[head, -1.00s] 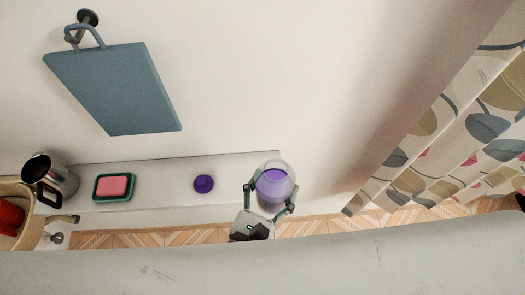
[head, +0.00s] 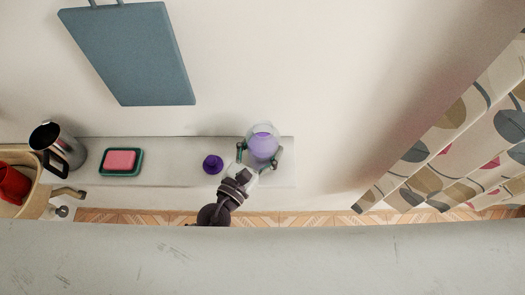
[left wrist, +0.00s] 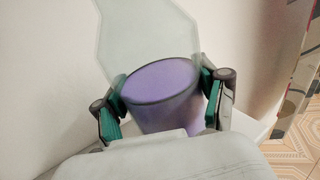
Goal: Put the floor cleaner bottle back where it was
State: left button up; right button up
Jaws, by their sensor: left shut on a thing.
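The floor cleaner bottle (head: 262,148) is clear, with purple liquid inside. My left gripper (head: 260,157) is shut on it, one finger on each side. In the head view the bottle is over the right end of the narrow white shelf (head: 180,174) along the wall; I cannot tell whether it touches the shelf. In the left wrist view the bottle (left wrist: 162,95) sits between the two fingers, its clear upper part rising toward the top. A round purple cap (head: 213,165) lies on the shelf just left of the gripper. My right gripper is not in view.
On the shelf to the left are a pink sponge in a green dish (head: 121,161) and a metal jug (head: 58,146). A blue board (head: 130,55) hangs on the wall above. A patterned curtain (head: 450,140) hangs at the right. A pale surface (head: 350,255) crosses the foreground.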

pick_arm(q)
jog(key=shift+w+f, duration=0.15)
jog(key=shift+f, duration=0.5)
jog(key=shift+w, duration=0.1)
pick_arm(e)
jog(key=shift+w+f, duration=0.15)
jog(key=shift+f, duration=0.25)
pick_arm(q)
jog(key=shift+f+b, duration=0.2)
jog(key=shift+b, duration=0.15)
jog(key=o, duration=1.3)
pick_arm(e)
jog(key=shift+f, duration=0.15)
pick_arm(q)
jog(key=shift+s+r, duration=0.15)
jog(key=shift+s, duration=0.1)
